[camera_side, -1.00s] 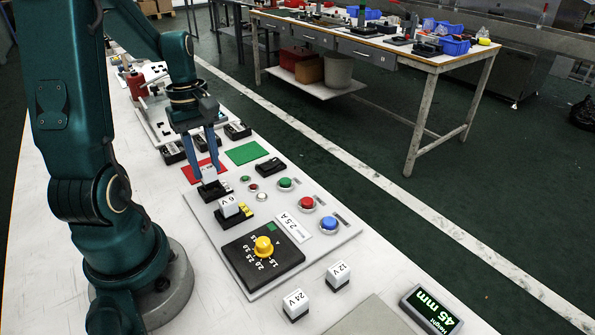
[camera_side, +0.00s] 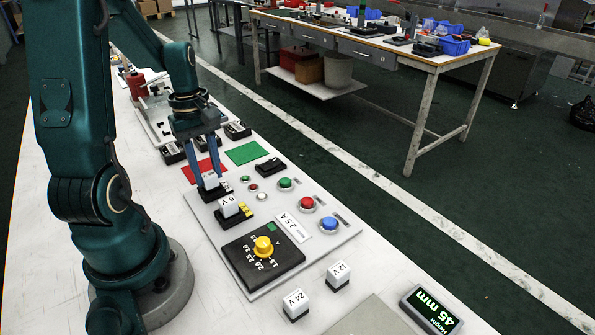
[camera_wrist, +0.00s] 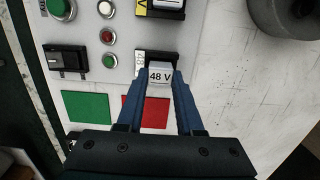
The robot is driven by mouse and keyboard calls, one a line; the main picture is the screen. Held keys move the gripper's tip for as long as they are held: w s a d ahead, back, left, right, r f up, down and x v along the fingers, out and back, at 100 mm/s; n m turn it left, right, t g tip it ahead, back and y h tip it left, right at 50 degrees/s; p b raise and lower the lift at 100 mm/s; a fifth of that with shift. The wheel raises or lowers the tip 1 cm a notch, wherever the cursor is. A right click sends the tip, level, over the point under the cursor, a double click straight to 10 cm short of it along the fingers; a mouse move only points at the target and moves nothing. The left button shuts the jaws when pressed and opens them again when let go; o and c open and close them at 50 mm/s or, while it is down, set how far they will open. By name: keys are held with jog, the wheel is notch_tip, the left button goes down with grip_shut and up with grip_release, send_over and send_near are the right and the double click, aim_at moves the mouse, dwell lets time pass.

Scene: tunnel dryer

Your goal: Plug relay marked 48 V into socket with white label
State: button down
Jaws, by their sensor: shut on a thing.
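My gripper (camera_side: 207,178) is shut on the white relay (camera_side: 210,181), whose top reads 48 V in the wrist view (camera_wrist: 160,76). The relay is upright at a black socket (camera_side: 217,192) on the grey panel, with my fingers on its two sides. This socket's white label (camera_wrist: 139,64) shows beside the relay in the wrist view, partly hidden by a finger. The relay's lower part is hidden, and I cannot tell whether it is fully seated.
A 6 V relay (camera_side: 229,206) stands in the neighbouring socket with the yellow label (camera_side: 246,210). Buttons and a black dial plate (camera_side: 263,262) share the panel. Relays marked 24 V (camera_side: 296,304) and 12 V (camera_side: 338,276) stand on the bench. Red (camera_wrist: 150,105) and green (camera_wrist: 88,106) patches lie nearby.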

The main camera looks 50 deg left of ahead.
aim_at(208, 174)
jog(key=shift+f, duration=0.15)
jog(key=shift+c, duration=2.3)
grip_release()
jog(key=shift+a+r, duration=0.2)
jog(key=shift+r, duration=2.35)
